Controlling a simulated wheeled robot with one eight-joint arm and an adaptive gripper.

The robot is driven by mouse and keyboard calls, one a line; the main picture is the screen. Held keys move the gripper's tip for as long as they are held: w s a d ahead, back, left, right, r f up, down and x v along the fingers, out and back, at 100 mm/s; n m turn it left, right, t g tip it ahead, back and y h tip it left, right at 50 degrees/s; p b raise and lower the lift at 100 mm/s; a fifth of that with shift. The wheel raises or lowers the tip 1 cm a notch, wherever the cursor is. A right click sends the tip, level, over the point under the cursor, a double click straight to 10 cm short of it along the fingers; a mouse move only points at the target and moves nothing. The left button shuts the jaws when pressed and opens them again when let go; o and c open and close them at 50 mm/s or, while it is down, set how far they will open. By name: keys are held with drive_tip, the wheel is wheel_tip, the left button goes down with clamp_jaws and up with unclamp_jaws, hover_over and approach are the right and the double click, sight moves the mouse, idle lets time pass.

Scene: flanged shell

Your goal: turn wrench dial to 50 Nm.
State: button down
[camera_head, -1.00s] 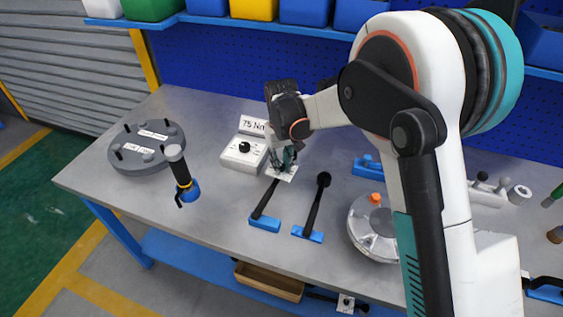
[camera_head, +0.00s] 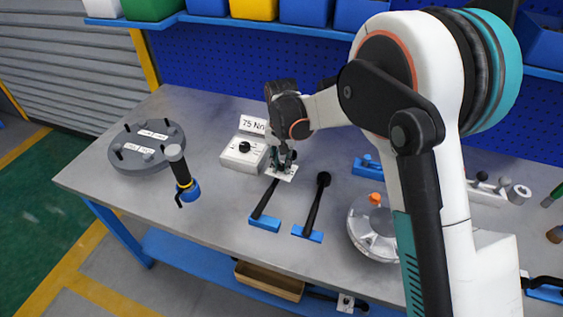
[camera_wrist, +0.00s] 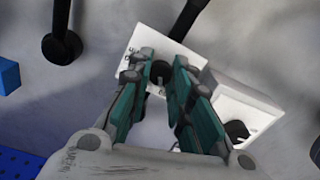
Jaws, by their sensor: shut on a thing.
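A torque wrench (camera_head: 265,205) lies on the bench with its far end at a white dial plate (camera_head: 287,174). My gripper (camera_head: 283,165) points down over this plate. In the wrist view my gripper (camera_wrist: 161,75) has its two teal fingers on either side of a small black dial knob (camera_wrist: 160,69) on the white plate (camera_wrist: 138,50), shut on it. The fingers hide part of the knob, and the plate's marks are too small to read. A white box (camera_head: 240,158) with a black knob stands left of the plate; a sign (camera_head: 253,124) behind it reads "75 Nm".
A second black wrench (camera_head: 315,208) lies to the right. A dark round flange (camera_head: 147,160) and an upright black tool (camera_head: 180,175) are at the left. A round metal shell (camera_head: 372,240) is at the right. The bench front left is clear.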

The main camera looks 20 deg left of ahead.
sight(282, 165)
drive_tip(key=c, duration=1.4)
unclamp_jaws()
wheel_tip(282, 165, up, 12)
